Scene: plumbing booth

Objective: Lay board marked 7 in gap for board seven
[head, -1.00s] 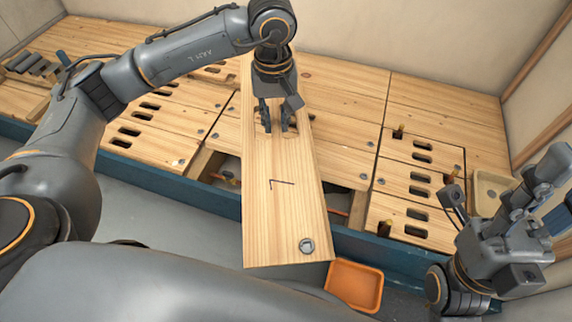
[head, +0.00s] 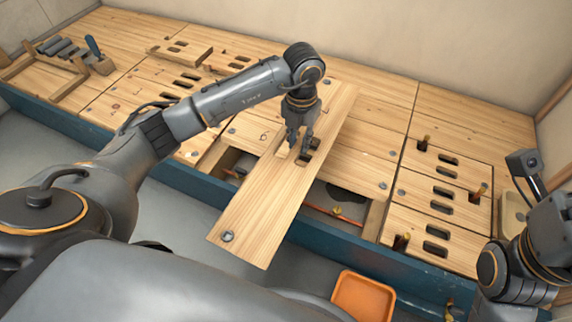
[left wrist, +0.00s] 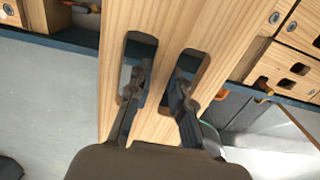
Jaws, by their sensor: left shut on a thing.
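The long wooden board marked 7 (head: 265,205) is held by my left gripper (head: 301,150), slantwise above the platform, its near end overhanging the blue front edge. The left fingers reach into its two slots and close on the strip between them; the left wrist view shows the fingers (left wrist: 158,95) in the board (left wrist: 170,18). The gap (head: 345,195) shows below and right of the board, with an orange pipe inside; more opening shows on its left. The board hides the middle.
A board marked 6 (head: 262,134) lies left of the gap. Slotted boards (head: 437,195) with upright brass-coloured pieces lie on the right. An orange tray (head: 362,296) sits on the floor. A wooden frame and tools (head: 95,55) lie at the far left.

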